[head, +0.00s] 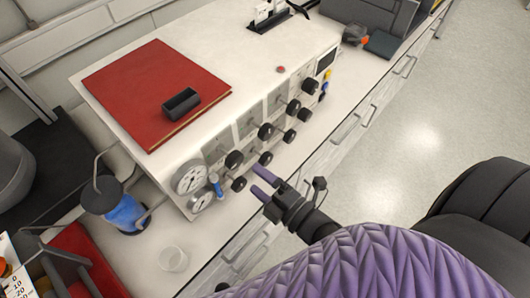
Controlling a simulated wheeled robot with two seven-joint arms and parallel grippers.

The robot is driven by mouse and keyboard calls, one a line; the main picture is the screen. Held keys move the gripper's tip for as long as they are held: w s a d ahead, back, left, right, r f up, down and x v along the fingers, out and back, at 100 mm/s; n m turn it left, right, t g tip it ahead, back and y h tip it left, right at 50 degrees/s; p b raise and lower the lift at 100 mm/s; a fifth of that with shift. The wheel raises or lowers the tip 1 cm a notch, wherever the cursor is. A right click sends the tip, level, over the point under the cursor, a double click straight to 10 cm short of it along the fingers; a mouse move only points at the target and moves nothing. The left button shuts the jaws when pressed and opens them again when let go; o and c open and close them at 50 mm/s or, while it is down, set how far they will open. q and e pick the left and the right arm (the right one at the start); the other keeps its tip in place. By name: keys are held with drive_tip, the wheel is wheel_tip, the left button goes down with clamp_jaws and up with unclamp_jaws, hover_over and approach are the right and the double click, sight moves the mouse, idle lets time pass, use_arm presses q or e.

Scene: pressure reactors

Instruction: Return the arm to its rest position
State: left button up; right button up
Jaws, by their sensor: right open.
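My right gripper (264,182) is open and empty, with purple fingertips. My right arm (370,262), in a purple quilted sleeve, comes in from the bottom right. The white reactor unit (222,38) has several black knobs (265,132) and two round gauges (188,177) on its front. The fingers look apart from the knobs, though the exact gap is hard to tell. My left gripper is not in view.
A red book (140,85) with a small black tray (181,103) lies on the unit. A blue-bodied vessel (124,213) and a clear beaker (173,260) stand at the left. Drawers with handles (372,112) run below the counter. The floor (440,95) at right is clear.

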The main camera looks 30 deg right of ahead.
drive_tip(key=shift+v, duration=1.1)
